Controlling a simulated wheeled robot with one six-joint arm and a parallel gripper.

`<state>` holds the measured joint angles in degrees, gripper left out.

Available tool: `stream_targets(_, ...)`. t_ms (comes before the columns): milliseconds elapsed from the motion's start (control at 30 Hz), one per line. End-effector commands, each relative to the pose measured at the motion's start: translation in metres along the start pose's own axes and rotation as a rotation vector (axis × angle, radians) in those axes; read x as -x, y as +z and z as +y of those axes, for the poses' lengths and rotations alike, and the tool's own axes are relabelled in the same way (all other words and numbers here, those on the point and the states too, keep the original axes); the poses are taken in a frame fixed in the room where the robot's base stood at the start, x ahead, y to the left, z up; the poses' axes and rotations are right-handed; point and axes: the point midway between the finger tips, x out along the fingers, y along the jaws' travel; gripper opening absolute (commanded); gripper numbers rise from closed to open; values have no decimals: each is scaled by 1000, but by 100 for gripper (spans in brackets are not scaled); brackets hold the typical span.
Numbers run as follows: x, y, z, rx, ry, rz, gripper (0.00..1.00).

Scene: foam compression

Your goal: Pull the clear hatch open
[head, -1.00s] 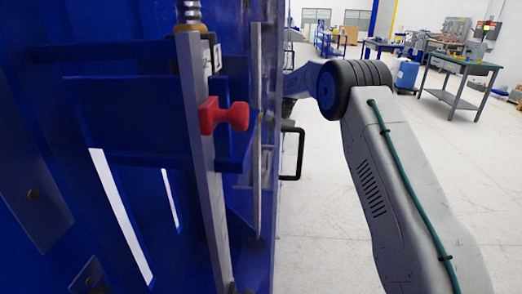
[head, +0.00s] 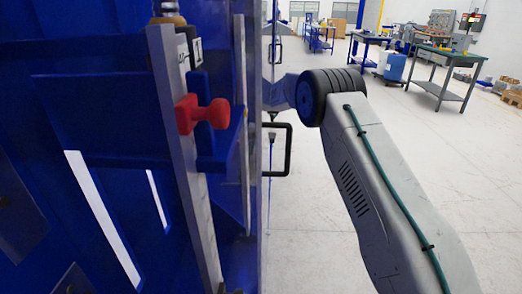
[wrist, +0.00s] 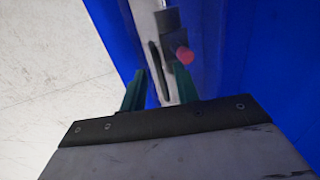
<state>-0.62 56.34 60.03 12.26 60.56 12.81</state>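A black pull handle (head: 288,150) stands out from the right edge of the blue machine in the head view. I take the edge-on panel it sits on to be the hatch; its clear face cannot be made out. My arm reaches forward past the handle, and my gripper is hidden there. In the wrist view my gripper (wrist: 158,72) has its two green fingers apart. A narrow dark upright shape (wrist: 156,62) shows between and beyond the fingertips, against a grey strip. I cannot tell whether it is the handle or whether the fingers touch it.
A red knob (head: 203,114) on a grey upright bar (head: 180,150) is on the machine's near side. A reddish knob (wrist: 185,55) shows by the right finger in the wrist view. Open floor (head: 305,220) lies right of the machine; workbenches (head: 450,60) stand far back.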

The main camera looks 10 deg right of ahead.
Motion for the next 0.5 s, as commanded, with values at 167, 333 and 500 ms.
stream_targets(167,0,0,1,-1,0,0,0)
stream_targets(333,1,-1,6,-3,0,0,0)
stream_targets(500,9,-1,40,-6,1,0,0)
